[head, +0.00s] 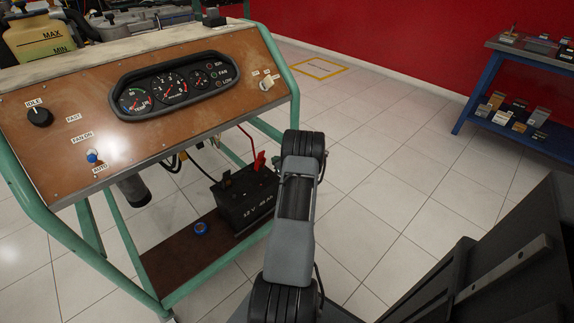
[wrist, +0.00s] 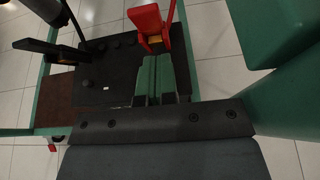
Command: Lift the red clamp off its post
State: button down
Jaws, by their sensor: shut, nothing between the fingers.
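The red clamp (head: 259,161) sits at the top back of the black 12V battery (head: 246,205) on the trainer's lower shelf, with a red cable rising from it. In the wrist view the red clamp (wrist: 149,24) is just beyond the tips of my gripper (wrist: 155,60). My gripper is shut and empty, its green-padded fingers together over the battery's top (wrist: 105,75). The fingers look apart from the clamp, though the gap in depth is hard to judge. The post under the clamp is hidden. My gripper's fingers are hidden behind my arm in the head view.
A black clamp (wrist: 40,48) stands on the battery's left side in the wrist view. Green frame tubes (wrist: 270,30) run close at the right. The control panel (head: 150,100) overhangs the shelf (head: 175,260), where a blue cap (head: 201,228) lies.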

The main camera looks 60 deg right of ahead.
jog(key=r+p+v, duration=0.1)
jog(key=v, duration=0.7)
jog(key=shift+w+a, duration=0.2)
jog(key=shift+f, duration=0.1)
